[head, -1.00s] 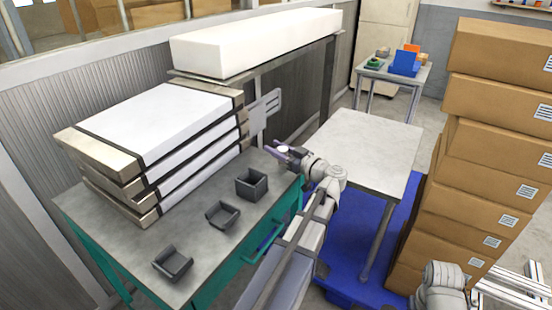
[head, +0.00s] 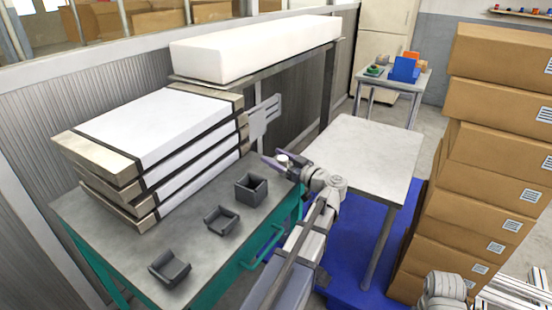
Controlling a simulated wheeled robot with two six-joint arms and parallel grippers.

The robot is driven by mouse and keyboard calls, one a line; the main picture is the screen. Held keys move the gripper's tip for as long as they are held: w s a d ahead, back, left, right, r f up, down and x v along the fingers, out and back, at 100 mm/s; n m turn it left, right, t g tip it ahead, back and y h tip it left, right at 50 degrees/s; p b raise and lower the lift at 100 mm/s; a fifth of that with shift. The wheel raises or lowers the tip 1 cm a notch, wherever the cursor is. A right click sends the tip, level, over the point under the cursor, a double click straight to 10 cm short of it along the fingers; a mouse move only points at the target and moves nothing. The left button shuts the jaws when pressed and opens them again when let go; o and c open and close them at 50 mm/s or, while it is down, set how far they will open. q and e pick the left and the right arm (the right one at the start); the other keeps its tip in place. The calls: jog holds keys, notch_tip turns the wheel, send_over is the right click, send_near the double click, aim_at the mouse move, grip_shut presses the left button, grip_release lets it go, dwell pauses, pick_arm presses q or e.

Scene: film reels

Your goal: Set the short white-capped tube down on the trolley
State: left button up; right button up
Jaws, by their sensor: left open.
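My left gripper (head: 274,163) is over the back right corner of the teal-framed, grey-topped bench (head: 190,270). It is open, with dark purplish fingers. A small white cap (head: 283,157), apparently of the short tube, shows at the fingers; the tube's body is hidden. I cannot tell whether the tube touches the bench top. Another grey-topped table (head: 365,150) stands over a blue base (head: 345,245) to the right. Which of the two is the trolley is not certain from the picture. My right gripper is out of view.
Several dark open bins (head: 251,188) stand on the bench's front side. Stacked white-topped slabs (head: 150,130) fill its left. A white block (head: 255,45) lies on the shelf behind. Stacked cartons (head: 490,130) stand at the right. The right-hand table top is bare.

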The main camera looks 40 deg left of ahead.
pick_arm(q)
jog(key=shift+r, duration=0.1)
jog(key=shift+d+r, duration=0.1)
jog(key=shift+d, duration=0.05)
jog(key=s+d, duration=0.1)
jog(key=d, duration=1)
jog(key=shift+d, duration=0.3)
